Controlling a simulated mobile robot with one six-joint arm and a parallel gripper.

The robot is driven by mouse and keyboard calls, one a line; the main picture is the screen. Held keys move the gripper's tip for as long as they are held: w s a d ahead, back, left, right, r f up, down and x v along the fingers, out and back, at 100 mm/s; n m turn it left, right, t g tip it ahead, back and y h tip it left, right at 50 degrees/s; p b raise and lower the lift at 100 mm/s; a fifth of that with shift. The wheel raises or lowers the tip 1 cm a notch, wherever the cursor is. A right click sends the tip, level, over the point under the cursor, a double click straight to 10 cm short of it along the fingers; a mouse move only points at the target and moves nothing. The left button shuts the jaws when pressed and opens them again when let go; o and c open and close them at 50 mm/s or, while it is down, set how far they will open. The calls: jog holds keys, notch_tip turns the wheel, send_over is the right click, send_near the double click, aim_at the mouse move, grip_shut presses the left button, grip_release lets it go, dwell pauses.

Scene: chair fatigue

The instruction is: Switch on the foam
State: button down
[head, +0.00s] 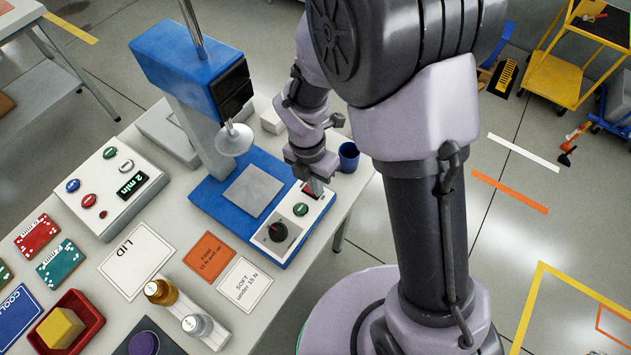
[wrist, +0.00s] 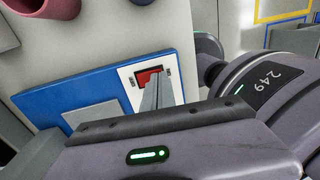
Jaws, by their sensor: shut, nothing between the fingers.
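A blue press machine (head: 215,195) stands on the white table, with a tall head and a round white pad above a grey plate (head: 254,190). Its white front panel carries a red rocker switch (head: 308,191), a green button (head: 300,209) and a black dial (head: 278,232). My gripper (head: 316,188) is shut and empty, pointing down at the switch end of the panel. In the wrist view the shut fingers (wrist: 155,92) overlap part of the red switch (wrist: 148,77). I cannot tell whether they touch it, and they partly hide its position. A yellow block (head: 62,328) sits in a red tray.
A control box (head: 108,185) with buttons and a "2 min" display stands left of the press. Orange and white cards, a gold and a silver weight (head: 197,325) lie in front. A blue cup (head: 348,156) stands behind my gripper, near the table edge.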

jog(key=shift+s+d+f, duration=0.1)
jog(key=shift+f, duration=0.1)
jog(key=shift+w+a+r+p, duration=0.25)
jog(key=shift+w+a+p, duration=0.3)
jog(key=shift+a+p, duration=0.15)
jog(key=shift+r, duration=0.1)
